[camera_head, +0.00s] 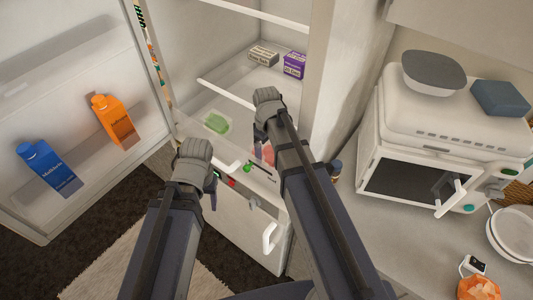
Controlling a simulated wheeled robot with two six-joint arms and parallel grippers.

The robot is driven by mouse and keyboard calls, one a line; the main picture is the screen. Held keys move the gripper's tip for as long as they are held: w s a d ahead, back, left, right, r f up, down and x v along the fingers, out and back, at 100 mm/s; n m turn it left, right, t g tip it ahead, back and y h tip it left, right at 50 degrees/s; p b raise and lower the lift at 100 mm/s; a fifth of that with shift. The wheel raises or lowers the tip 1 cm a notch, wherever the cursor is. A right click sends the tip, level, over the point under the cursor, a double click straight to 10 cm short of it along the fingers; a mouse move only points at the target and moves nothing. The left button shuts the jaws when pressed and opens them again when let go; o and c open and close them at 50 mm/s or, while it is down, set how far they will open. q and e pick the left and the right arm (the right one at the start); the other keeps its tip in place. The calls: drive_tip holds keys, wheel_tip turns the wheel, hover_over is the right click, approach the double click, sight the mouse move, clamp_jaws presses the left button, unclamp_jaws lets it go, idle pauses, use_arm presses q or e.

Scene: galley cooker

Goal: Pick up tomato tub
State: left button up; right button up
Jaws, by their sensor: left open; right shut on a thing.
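A tub with red contents, which looks like the tomato tub (267,154), shows in the fridge just below my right gripper (266,126), partly hidden by my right arm. My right gripper is shut on it, though the fingertips are mostly hidden behind the hand. My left gripper (205,181) is open and empty in front of the fridge's lower part, to the left of the tub. Its fingers are largely hidden by its own wrist.
The fridge door stands open at left, holding a blue carton (47,168) and an orange carton (114,122). A green tub (216,123) lies on the fridge's lower shelf. Two small boxes (263,56) (294,65) stand on the upper shelf. A white oven (418,165) stands on the right counter.

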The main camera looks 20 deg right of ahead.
drive_tip(key=shift+c, duration=1.1)
